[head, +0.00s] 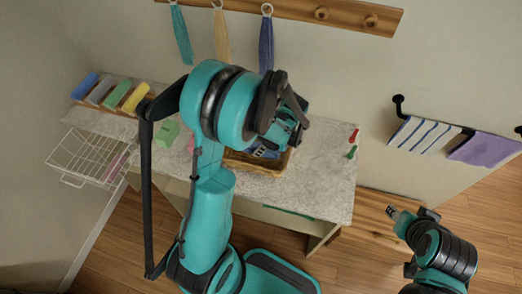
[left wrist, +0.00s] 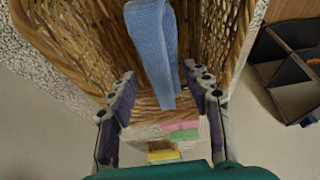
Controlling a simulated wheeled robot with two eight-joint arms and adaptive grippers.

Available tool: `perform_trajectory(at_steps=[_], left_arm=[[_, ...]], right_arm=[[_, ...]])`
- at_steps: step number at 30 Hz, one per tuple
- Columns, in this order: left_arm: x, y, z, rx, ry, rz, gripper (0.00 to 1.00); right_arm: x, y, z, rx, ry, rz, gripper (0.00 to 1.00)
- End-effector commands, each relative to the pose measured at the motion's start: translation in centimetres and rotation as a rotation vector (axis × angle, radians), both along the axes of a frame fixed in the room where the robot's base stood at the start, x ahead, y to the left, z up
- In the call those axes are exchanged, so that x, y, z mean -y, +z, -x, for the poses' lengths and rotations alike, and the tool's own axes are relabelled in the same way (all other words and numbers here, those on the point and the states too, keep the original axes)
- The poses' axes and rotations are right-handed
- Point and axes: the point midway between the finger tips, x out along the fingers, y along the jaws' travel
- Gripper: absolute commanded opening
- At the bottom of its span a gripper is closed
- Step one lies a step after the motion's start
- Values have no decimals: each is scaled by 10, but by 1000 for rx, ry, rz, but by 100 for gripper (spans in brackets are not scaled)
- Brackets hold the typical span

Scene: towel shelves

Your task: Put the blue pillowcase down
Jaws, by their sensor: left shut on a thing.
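My left gripper (head: 290,118) is above the wicker basket (head: 272,168) on the speckled tabletop and covers part of it in the head view. In the left wrist view, the left gripper (left wrist: 160,85) has its two fingers on either side of the folded blue pillowcase (left wrist: 152,45) and is shut on it. The pillowcase hangs as a narrow strip against the basket's woven inside (left wrist: 85,40). Whether it touches the basket floor is unclear. My right gripper (head: 393,211) is low at the right, away from the table; its finger opening is too small to judge.
Coloured blocks sit on a wooden rack (head: 112,107) at the back left, beside a white wire basket (head: 88,158). Towels hang from a peg rail (head: 290,12) and a wall bar (head: 440,122). The tabletop (head: 325,185) right of the basket is mostly clear.

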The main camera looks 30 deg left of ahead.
Motion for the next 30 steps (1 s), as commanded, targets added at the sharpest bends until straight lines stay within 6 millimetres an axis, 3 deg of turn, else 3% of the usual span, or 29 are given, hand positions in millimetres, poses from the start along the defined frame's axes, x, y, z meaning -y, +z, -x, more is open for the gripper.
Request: perform_trajectory(at_steps=[5, 12, 23, 24, 25, 26, 30], left_arm=[[-4, -9, -4, 0, -1, 0, 18], [-4, -43, -4, 0, -1, 0, 18], [-4, -47, -4, 0, -1, 0, 18], [-4, -46, -4, 0, -1, 0, 57], [-4, -45, -4, 0, -1, 0, 65], [-4, -45, -4, 0, -1, 0, 70], [-4, -45, -4, 0, -1, 0, 70]], right_arm=[[0, -3, 0, 0, 0, 0, 40], [0, -12, 0, 0, 0, 0, 40], [0, -15, 0, 0, 0, 0, 40], [0, -14, 0, 0, 0, 0, 40], [0, -14, 0, 0, 0, 0, 40], [0, -14, 0, 0, 0, 0, 40], [0, -14, 0, 0, 0, 0, 40]])
